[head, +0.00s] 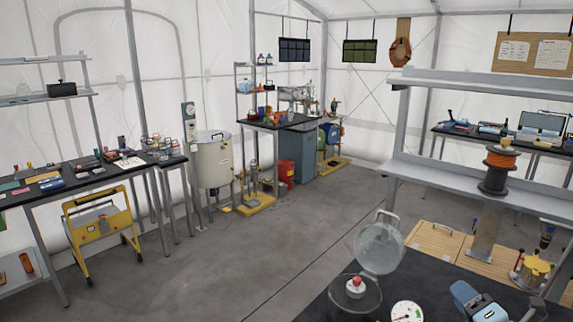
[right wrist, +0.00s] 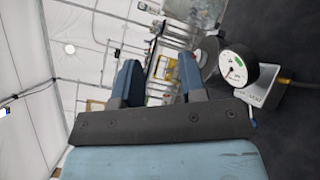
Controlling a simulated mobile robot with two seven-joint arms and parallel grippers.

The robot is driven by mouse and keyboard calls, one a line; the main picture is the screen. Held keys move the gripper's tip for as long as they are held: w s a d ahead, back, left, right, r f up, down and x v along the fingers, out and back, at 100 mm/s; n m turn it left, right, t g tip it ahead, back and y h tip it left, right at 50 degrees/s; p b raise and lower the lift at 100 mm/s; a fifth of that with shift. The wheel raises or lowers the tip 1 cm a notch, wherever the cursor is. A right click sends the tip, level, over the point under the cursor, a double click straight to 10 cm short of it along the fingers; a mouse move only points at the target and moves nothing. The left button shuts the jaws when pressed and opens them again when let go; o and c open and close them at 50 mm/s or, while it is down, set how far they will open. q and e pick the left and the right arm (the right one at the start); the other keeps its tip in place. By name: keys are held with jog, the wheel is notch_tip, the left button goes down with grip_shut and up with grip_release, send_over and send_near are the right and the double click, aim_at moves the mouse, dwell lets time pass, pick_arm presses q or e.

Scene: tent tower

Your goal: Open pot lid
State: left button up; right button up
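A dark round pot (head: 355,297) with a red-topped knob inside sits on the black table at the bottom of the head view. Its grey round lid (head: 379,250) stands tilted up at the pot's back right edge, with a handle at its top. My right gripper (head: 478,303) is at the lower right, apart from the lid and pot. In the right wrist view its two blue fingers (right wrist: 160,84) are spread with nothing between them. The pot (right wrist: 209,52) and part of the lid (right wrist: 201,12) show beyond them. My left gripper is not in view.
A white dial gauge (head: 407,311) stands between the pot and my right gripper; it also shows in the wrist view (right wrist: 235,68). A grey shelf (head: 455,183) with an orange spool (head: 499,160) rises behind. A large grey vessel (head: 214,163) stands far left. The middle floor is clear.

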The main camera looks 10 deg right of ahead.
jog(key=s+a+f+m+g+h, duration=0.3)
jog(key=s+a+f+m+g, duration=0.5)
jog(key=s+f+m, duration=0.65)
jog(key=s+a+m+g+y, duration=0.2)
jog(key=s+a+m+g, duration=0.4)
jog(key=s+a+m, duration=0.35)
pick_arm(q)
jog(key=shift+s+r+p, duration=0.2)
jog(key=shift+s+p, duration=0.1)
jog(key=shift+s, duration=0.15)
pick_arm(e)
jog(key=w+a+f+n+t+y, duration=0.1)
jog(key=w+a+f+t, duration=0.1)
jog(key=f, duration=0.4)
jog(key=w+a+f+n+t+y, duration=0.1)
jog(key=w+a+f+t+y, duration=0.1)
jog(key=f, duration=0.5)
jog(key=w+a+t, duration=0.1)
jog(key=a+t, duration=0.1)
jog(key=t, duration=0.1)
jog(key=shift+a, duration=0.35)
jog(key=shift+f, duration=0.1)
